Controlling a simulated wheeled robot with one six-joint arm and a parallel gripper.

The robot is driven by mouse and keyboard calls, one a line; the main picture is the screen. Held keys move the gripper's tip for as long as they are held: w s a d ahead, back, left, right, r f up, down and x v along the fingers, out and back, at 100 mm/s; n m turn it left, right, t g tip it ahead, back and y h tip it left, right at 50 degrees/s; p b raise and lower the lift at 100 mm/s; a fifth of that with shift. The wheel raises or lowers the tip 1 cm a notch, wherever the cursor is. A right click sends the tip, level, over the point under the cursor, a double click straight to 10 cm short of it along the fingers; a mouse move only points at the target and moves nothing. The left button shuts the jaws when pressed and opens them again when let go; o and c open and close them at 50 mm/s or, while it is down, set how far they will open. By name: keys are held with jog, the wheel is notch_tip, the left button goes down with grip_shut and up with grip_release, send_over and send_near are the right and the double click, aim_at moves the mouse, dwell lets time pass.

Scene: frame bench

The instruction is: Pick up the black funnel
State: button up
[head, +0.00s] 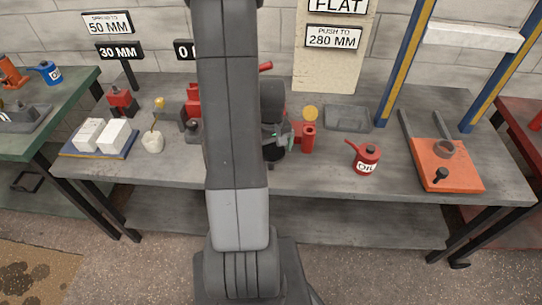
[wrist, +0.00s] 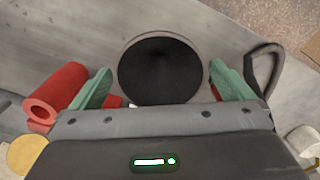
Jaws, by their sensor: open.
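The black funnel (head: 272,153) is mostly hidden behind my arm in the head view, on the grey bench. In the wrist view the funnel (wrist: 159,70) shows its round, wide dark mouth, centred between my fingers. My gripper (wrist: 158,90) has its two green fingers spread apart, one to the left and one to the right of the funnel. A gap shows on each side, and I cannot tell how far above the bench the fingertips are. In the head view only a bit of green finger shows beside the arm.
A red hollow cylinder (wrist: 58,92) lies close outside the left finger. A dark loop handle (wrist: 265,65) stands close outside the right finger. On the bench, a red oil can (head: 365,160) and an orange plate (head: 448,170) sit to the right, white blocks (head: 103,134) to the left.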

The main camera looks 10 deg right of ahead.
jog(key=shift+f, duration=0.5)
jog(key=c, duration=1)
jog(key=shift+o, duration=0.2)
